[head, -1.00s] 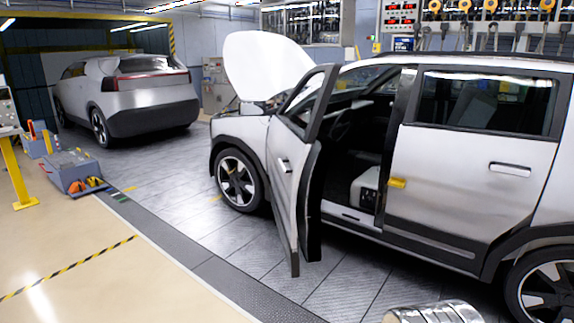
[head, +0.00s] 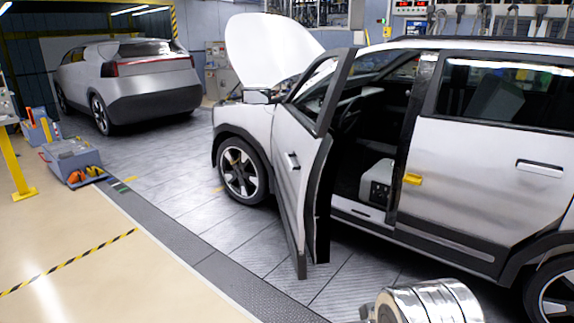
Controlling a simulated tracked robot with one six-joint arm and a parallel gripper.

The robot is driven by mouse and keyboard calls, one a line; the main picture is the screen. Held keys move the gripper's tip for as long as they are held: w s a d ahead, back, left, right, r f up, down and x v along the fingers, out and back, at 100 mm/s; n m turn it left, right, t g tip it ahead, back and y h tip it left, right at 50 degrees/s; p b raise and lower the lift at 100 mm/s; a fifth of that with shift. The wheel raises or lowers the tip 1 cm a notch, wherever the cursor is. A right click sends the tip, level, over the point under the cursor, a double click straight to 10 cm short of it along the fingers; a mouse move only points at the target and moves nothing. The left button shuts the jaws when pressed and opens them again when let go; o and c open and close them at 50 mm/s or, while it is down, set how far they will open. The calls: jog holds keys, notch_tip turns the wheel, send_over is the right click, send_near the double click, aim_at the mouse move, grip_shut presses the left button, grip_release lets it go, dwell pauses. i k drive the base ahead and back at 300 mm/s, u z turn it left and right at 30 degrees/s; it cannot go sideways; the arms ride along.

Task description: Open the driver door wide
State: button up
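The driver door (head: 291,172) of the silver car is the front door on the side facing me. It stands swung far out from the body, its edge toward me, and the doorway (head: 362,160) behind it is open to the seat and steering wheel. A silver cylindrical part of my arm shows at the bottom right, apart from the door in the picture. My gripper's fingers are not in view.
The rear door (head: 490,165) is shut. The car's hood (head: 270,50) is raised. A second silver car (head: 125,80) stands at the back left. A grey unit (head: 72,160) and a yellow post (head: 17,170) are at the left. The floor (head: 130,260) left of the door is clear.

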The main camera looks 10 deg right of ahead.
aim_at(304, 196)
jog(key=z, duration=0.05)
jog(key=k, duration=0.65)
jog(key=z, duration=0.45)
jog(key=i, duration=1.9)
jog(key=u, duration=0.25)
jog(key=i, duration=0.75)
jog(key=u, duration=0.85)
jog(key=i, duration=0.55)
jog(key=u, duration=0.25)
